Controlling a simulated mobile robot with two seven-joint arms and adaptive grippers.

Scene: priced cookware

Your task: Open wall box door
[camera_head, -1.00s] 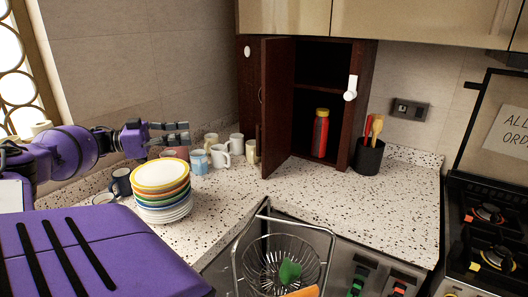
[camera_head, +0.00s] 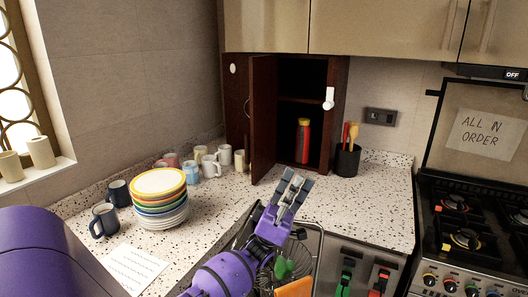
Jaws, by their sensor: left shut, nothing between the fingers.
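The dark red-brown wall box (camera_head: 338,97) stands on the counter in the corner under the upper cabinets. Inside are a shelf and a red bottle with a yellow top (camera_head: 303,142). A white latch-like piece (camera_head: 329,98) sits on the right edge of the box. My left gripper (camera_head: 293,185) is in front of the box, below the opening, over the front of the counter. It is shut and empty, apart from the door. My right gripper is not in view.
A stack of plates (camera_head: 162,205) and several mugs (camera_head: 222,156) stand on the left of the counter (camera_head: 225,205). A utensil pot (camera_head: 347,161) is right of the box. A wire basket (camera_head: 312,245) lies under my arm. The stove (camera_head: 470,235) is at right.

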